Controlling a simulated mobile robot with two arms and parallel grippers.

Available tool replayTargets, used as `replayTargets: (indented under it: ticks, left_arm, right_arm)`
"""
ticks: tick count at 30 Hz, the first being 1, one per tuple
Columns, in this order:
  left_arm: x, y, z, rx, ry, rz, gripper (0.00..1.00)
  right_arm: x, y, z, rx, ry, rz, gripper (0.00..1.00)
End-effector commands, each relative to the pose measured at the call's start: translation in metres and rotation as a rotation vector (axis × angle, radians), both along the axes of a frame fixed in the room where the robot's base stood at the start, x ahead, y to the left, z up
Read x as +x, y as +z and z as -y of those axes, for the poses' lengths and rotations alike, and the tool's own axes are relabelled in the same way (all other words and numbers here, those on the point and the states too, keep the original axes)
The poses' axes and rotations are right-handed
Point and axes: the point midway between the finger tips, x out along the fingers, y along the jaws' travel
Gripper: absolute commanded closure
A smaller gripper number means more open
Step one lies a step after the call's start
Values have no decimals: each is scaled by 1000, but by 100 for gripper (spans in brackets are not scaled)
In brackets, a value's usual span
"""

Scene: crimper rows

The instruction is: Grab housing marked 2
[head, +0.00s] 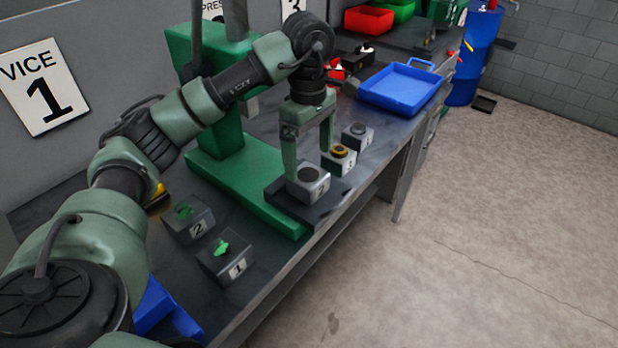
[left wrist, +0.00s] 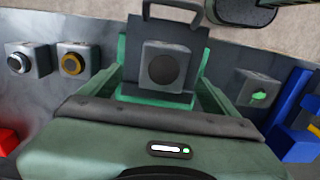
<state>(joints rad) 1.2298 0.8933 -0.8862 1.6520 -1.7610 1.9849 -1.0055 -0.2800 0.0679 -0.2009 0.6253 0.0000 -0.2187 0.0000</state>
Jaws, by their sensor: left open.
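A grey block marked 2, with a dark round top (head: 308,184), sits on the dark plate at the front of the green press base. My left gripper (head: 308,165) points down over this block, open, with one finger at its left and the other towards its far right side. In the left wrist view the same block (left wrist: 164,67) shows centred ahead of the gripper. I cannot tell whether the fingers touch it. Another grey block marked 2, with a green part on top (head: 189,219), stands nearer on the bench. My right gripper is not in view.
A block with a yellow ring (head: 340,158) and a block with a grey top (head: 358,136) stand close beyond the gripper. A block marked 1 (head: 226,259) is nearer. The green press (head: 225,90) rises behind; a blue tray (head: 400,88) lies farther along the bench.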

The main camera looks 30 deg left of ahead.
Motion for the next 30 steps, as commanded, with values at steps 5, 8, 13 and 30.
replayTargets:
  ticks: [5,8,13,30]
  left_arm:
    - [-1,-14,-4,14,1,-8,9]
    - [-1,-24,-4,12,2,-8,9]
    - [5,-46,-8,10,3,-10,9]
    - [7,-77,-7,8,1,-3,37]
  right_arm:
    - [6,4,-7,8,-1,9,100]
    - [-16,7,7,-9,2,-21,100]
    - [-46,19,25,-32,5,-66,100]
    - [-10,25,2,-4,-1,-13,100]
